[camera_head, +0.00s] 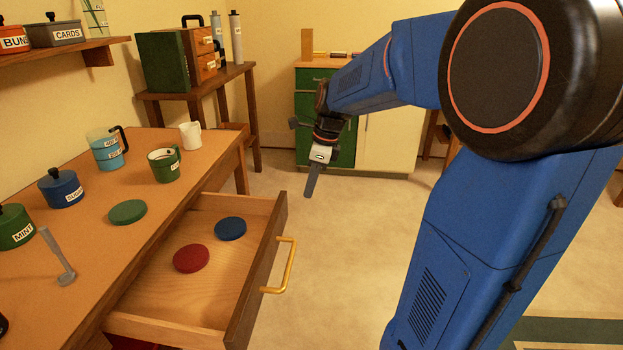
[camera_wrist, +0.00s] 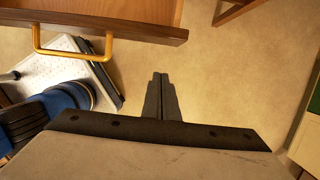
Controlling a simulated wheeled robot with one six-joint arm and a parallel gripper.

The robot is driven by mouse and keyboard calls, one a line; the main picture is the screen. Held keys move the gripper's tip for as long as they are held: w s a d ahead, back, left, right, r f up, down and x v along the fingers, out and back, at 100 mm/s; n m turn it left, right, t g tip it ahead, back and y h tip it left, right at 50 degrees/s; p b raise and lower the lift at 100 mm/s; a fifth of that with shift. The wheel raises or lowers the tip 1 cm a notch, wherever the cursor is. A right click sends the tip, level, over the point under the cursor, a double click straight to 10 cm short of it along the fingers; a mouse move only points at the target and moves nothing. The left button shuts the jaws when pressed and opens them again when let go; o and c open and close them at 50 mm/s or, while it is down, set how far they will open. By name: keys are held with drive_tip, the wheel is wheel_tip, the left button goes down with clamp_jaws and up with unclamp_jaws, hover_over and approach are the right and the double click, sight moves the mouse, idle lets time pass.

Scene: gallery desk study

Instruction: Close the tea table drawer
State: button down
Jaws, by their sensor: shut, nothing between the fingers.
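The tea table drawer (camera_head: 262,272) is pulled open from the wooden tea table (camera_head: 92,206) in the head view. A red disc (camera_head: 191,258) and a blue disc (camera_head: 230,228) lie inside it. Its brass handle (camera_head: 283,266) is on the front panel, and the handle also shows at the upper left of the wrist view (camera_wrist: 72,54). My gripper (camera_head: 309,194) points down over open floor, beyond and to the right of the drawer front, apart from it. In the wrist view its fingers (camera_wrist: 159,78) are together and empty, to the right of the handle.
On the table stand a blue measuring jug (camera_head: 108,155), a green mug (camera_head: 163,167), a white mug (camera_head: 190,135), a blue canister (camera_head: 60,189), a green canister (camera_head: 14,228) and a green disc (camera_head: 128,212). A side table (camera_head: 190,93) and a green cabinet (camera_head: 343,143) stand behind.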

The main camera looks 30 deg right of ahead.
drive_tip(key=w+a+f, duration=0.3)
drive_tip(key=a+f, duration=0.1)
drive_tip(key=shift+a+f, duration=0.15)
drive_tip(key=shift+f, duration=0.2)
drive_tip(key=shift+a, duration=0.1)
idle(0.3)
drive_tip(key=w+a, duration=0.4)
drive_tip(key=a, duration=0.2)
drive_tip(key=w+a, duration=0.5)
drive_tip(key=a, duration=0.1)
drive_tip(key=w+a, duration=0.4)
drive_tip(key=a, duration=0.2)
drive_tip(key=shift+w+a, duration=0.2)
drive_tip(key=shift+w, duration=0.05)
